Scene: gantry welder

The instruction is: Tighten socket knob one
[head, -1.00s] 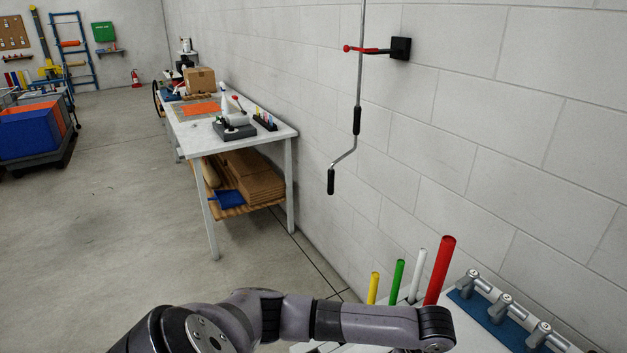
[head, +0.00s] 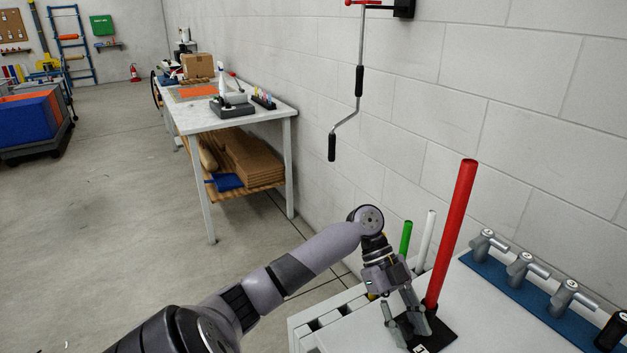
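A tall red tube (head: 455,225) stands in a black base plate (head: 438,336) on the white bench top. No socket knob can be made out for sure; the area at the tube's foot is partly hidden by my gripper. My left gripper (head: 410,328) points down over the black plate, just left of the tube's foot, with its fingers apart. I see nothing held between them, and whether they touch anything cannot be told. My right gripper is not in view.
A white tube (head: 425,240) and a green tube (head: 405,238) stand behind the gripper. Several grey handled fittings (head: 522,268) sit on a blue strip (head: 506,283) to the right. A crank rod (head: 358,85) hangs at the wall. The bench top between is clear.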

